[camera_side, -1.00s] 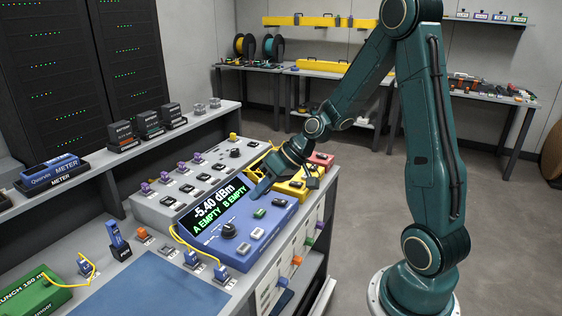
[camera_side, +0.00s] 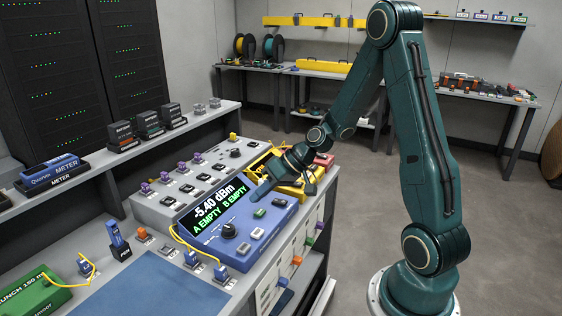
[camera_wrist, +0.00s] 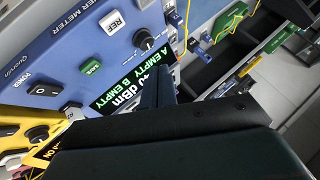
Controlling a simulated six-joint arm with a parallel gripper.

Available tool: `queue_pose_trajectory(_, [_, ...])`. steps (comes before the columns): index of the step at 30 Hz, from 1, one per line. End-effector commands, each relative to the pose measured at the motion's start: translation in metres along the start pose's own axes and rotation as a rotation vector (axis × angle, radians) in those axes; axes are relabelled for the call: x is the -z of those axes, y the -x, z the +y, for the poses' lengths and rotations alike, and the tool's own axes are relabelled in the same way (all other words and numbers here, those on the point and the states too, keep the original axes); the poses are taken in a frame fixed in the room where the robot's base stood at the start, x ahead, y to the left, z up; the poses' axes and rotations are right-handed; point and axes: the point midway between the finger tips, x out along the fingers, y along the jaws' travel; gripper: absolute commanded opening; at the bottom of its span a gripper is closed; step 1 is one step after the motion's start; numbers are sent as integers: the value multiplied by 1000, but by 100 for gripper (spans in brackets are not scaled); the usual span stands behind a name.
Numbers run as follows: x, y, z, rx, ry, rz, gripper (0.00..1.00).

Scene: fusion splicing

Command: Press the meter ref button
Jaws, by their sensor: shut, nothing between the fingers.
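The blue power meter (camera_side: 270,228) lies on the bench, its screen (camera_side: 212,207) reading -5.40 dBm, A EMPTY, B EMPTY. Its pale REF button (camera_wrist: 111,21) shows at the top of the wrist view, beside the black knob (camera_wrist: 143,38). In the side view the REF button (camera_side: 257,233) appears as a pale key right of the knob. My gripper (camera_side: 257,194) is shut and empty, at the meter's far edge near the screen's right end. In the wrist view its dark fingers (camera_wrist: 156,86) cover part of the screen. They are apart from the REF button; their height above the meter is unclear.
The meter also carries a green button (camera_wrist: 91,67) and a power switch (camera_wrist: 44,89). A yellow device (camera_side: 292,187) stands just behind it. Yellow-cabled blue connectors (camera_side: 221,273) stand in front. A blue mat (camera_side: 170,291) lies clear at the front.

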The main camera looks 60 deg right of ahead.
Motion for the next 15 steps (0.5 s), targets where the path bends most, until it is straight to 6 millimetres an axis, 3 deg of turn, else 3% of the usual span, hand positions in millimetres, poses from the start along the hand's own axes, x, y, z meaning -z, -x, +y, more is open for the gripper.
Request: queue_pose_trajectory(15, [-24, -32, 23, 0, -4, -1, 0])
